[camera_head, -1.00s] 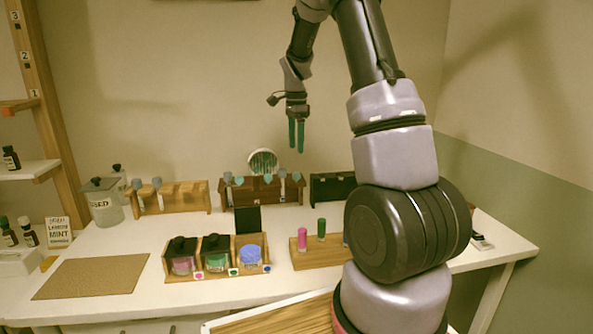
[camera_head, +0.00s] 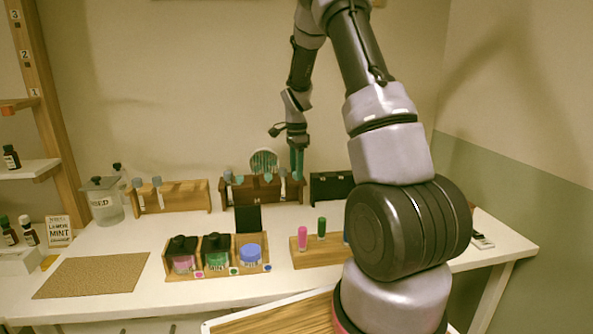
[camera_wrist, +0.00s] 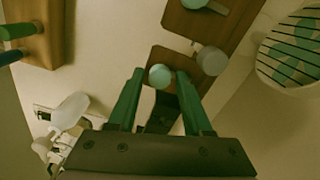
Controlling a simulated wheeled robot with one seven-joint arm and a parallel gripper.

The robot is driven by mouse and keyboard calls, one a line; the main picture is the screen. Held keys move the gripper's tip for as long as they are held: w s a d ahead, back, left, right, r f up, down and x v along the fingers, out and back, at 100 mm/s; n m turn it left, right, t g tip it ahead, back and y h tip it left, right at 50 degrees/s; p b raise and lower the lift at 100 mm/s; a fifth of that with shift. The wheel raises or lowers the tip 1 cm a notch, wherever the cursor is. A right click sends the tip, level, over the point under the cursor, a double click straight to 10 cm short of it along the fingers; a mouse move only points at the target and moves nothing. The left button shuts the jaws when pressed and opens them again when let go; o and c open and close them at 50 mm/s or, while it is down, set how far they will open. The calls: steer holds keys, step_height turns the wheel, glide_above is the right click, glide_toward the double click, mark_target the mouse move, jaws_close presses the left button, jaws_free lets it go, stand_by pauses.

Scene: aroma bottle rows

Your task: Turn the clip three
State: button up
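Several small clips with round teal or grey heads stand along a dark wooden rack (camera_head: 246,193) at the back middle of the table. My gripper (camera_head: 297,174), with green fingers, points down over the right end of this rack. In the wrist view the gripper (camera_wrist: 158,95) is open, and a round teal clip head (camera_wrist: 160,77) shows between its fingers. I cannot tell whether the fingers touch it. A grey clip head (camera_wrist: 212,60) lies up and to the right, outside the fingers. No number shows on the clips, so I cannot tell which is clip three.
A lighter wooden rack (camera_head: 184,202) is to the left, a black box (camera_head: 331,185) to the right. In front are a wooden holder (camera_head: 217,270) with jars and a block (camera_head: 311,259) with coloured tubes.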

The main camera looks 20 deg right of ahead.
jaws_close()
steer(key=n, duration=1.4)
steer(key=shift+n, duration=1.9)
